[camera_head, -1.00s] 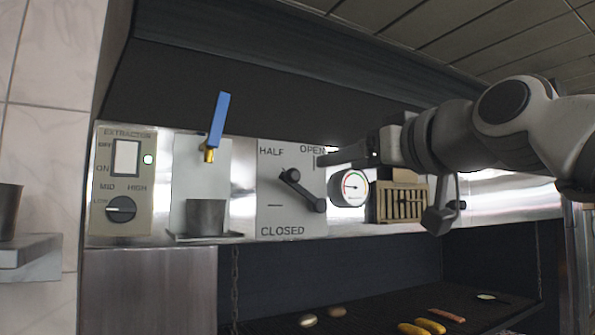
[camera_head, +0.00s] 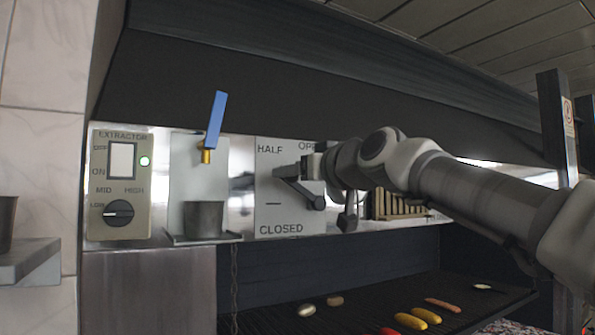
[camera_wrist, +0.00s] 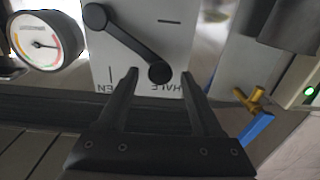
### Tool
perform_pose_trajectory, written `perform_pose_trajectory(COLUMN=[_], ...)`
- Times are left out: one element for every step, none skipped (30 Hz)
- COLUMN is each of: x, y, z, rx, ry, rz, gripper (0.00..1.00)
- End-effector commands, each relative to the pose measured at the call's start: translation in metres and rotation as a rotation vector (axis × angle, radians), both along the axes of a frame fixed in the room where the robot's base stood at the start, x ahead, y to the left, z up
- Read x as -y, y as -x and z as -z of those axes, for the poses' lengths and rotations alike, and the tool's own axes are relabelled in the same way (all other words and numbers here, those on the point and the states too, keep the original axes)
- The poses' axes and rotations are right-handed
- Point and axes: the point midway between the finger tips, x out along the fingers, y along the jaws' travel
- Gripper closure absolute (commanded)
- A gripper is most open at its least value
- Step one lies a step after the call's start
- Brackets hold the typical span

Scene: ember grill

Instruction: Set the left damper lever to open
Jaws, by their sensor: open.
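The damper lever (camera_head: 301,190) is a black bar on a pale plate (camera_head: 262,222) marked HALF, OPEN and CLOSED. Its hub (camera_head: 318,203) is at the lower right and the bar slants up-left towards HALF. In the wrist view, which is upside down, the lever (camera_wrist: 128,44) ends in a round knob (camera_wrist: 160,72). My gripper (camera_wrist: 160,74) is open, with one fingertip on each side of that knob; I cannot tell whether they touch it. In the head view my gripper (camera_head: 290,172) covers the lever's upper end and part of the word OPEN.
A round gauge (camera_wrist: 46,40) is beside the plate. A blue-handled tap (camera_head: 216,122) above a grey cup (camera_head: 203,218) and an extractor panel (camera_head: 121,185) are to the left. A slatted wooden box (camera_head: 392,205) is right. Food lies on the grill (camera_head: 375,310) below.

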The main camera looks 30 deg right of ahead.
Motion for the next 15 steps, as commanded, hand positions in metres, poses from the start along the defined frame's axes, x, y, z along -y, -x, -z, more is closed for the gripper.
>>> perform_pose_trajectory(x=[0.0000,0.0000,0.0001,0.0000,0.0000,0.0000,0.0000,0.0000,0.0000,0.0000,0.0000,0.0000,0.0000,-0.0001,-0.0001], y=[-0.0003,-0.0002,-0.0002,-0.0001,-0.0001,-0.0001,0.0000,0.0000,0.0001,0.0001,0.0001,0.0001,0.0001,0.0001,0.0001], z=[-0.0001,0.0000,0.0000,0.0000,0.0000,0.0000,0.0000,0.0000,0.0000,0.0000,0.0000,0.0000,0.0000,0.0000,0.0000], rx=[0.000,0.000,0.000,0.000,0.000,0.000,0.000,0.000,0.000,0.000,0.000,0.000,0.000,0.000,0.000], ry=[0.000,0.000,0.000,0.000,0.000,0.000,0.000,0.000,0.000,0.000,0.000,0.000,0.000,0.000,0.000], rz=[0.000,0.000,0.000,0.000,0.000,0.000,0.000,0.000,0.000,0.000,0.000,0.000,0.000,0.000,0.000], gripper=[0.33,0.33,0.33,0.33,0.33,0.33,0.38,0.44,0.51,0.56,0.62,0.69,0.74,0.80,0.87])
